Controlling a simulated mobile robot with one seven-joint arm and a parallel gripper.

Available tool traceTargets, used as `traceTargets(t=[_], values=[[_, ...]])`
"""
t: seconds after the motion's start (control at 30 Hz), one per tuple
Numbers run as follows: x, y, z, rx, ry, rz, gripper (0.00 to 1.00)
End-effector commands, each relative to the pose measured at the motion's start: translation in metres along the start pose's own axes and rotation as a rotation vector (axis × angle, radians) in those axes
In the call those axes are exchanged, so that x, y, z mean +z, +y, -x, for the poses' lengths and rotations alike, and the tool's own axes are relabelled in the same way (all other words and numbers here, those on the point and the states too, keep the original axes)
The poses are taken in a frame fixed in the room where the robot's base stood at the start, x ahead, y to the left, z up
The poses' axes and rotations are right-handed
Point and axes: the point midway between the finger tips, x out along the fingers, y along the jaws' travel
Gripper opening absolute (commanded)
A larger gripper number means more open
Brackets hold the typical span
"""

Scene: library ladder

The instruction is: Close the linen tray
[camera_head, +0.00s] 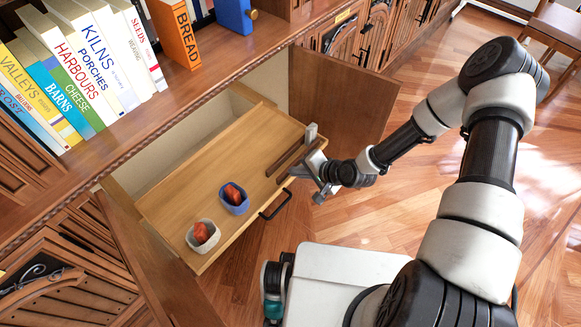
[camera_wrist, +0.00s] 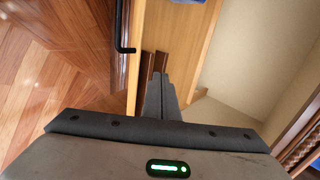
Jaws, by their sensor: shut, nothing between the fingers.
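The linen tray (camera_head: 165,205) is a light wooden pull-out tray, extended from the open cabinet below the bookshelf. A black bar handle (camera_head: 275,205) is on its front; the handle also shows in the wrist view (camera_wrist: 122,35). My gripper (camera_head: 300,169) is at the tray's right front corner, right of the handle. In the wrist view my gripper's fingers (camera_wrist: 160,88) are together and empty, pointing at the ends of two dark brown strips (camera_wrist: 153,62). I cannot tell whether they touch the tray.
A blue bowl (camera_head: 232,208) and a white bowl (camera_head: 191,238), each with a reddish item, stand on the tray. Open cabinet doors flank it, right (camera_head: 340,95) and left (camera_head: 150,265). Books (camera_head: 85,60) stand on the shelf above. Wooden floor (camera_head: 400,215) is clear in front.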

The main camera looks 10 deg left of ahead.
Motion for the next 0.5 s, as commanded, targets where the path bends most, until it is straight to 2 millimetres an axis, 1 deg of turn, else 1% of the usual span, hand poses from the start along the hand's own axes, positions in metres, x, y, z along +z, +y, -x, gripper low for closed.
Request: traceTargets(t=[0.03,0.17,0.27,0.5], values=[[0.003,0.0,-0.004,-0.011,-0.002,-0.016,0.0],[0.005,0.0,-0.015,-0.02,-0.003,-0.024,0.0],[0.005,0.001,-0.031,-0.019,-0.004,-0.02,0.0],[0.005,0.001,-0.075,-0.016,-0.004,-0.02,0.0]])
